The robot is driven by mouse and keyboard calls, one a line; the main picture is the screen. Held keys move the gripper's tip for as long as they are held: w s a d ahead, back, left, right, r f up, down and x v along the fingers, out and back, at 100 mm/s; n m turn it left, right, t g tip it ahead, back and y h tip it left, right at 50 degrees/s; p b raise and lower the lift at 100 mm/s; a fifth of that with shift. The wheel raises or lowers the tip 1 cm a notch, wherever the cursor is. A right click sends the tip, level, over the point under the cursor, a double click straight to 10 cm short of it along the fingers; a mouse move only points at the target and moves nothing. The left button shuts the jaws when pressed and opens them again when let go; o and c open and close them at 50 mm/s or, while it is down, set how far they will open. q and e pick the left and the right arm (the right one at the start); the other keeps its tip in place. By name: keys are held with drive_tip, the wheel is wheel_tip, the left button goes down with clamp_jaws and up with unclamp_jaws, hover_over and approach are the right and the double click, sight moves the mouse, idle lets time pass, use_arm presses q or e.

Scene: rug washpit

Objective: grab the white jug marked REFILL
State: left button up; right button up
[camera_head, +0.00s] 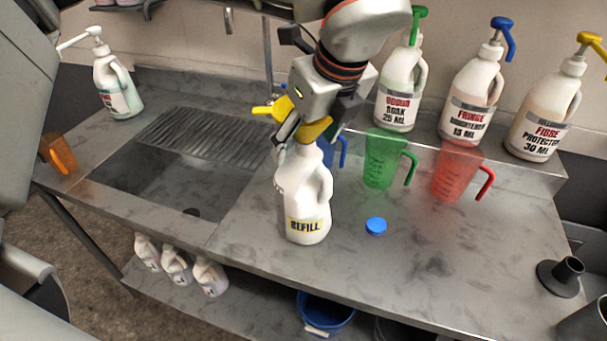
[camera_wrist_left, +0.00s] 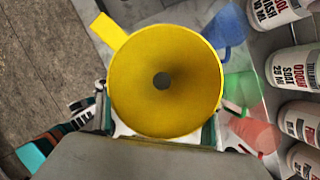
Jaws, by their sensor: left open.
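The white jug marked REFILL (camera_head: 305,212) stands upright near the counter's front edge, right of the sink. A yellow funnel (camera_head: 317,130) sits over its neck, its tab pointing left. In the left wrist view the funnel (camera_wrist_left: 160,82) fills the middle, seen from above, and hides the jug's mouth. My left gripper (camera_head: 303,138) is open at the top of the jug, around the funnel and neck area. Whether its fingers touch the jug or funnel cannot be told. My right gripper is not in view.
A blue cap (camera_head: 376,226) lies right of the jug. Blue (camera_head: 341,150), green (camera_head: 383,160) and red (camera_head: 457,173) measuring jugs stand behind and right. Pump bottles, including FRINGE (camera_head: 470,100), line the back ledge. The sink (camera_head: 160,185) lies left. The front right counter is mostly clear.

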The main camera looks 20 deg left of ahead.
use_arm(q)
drive_tip(key=shift+x, duration=0.75)
drive_tip(key=c, duration=1.6)
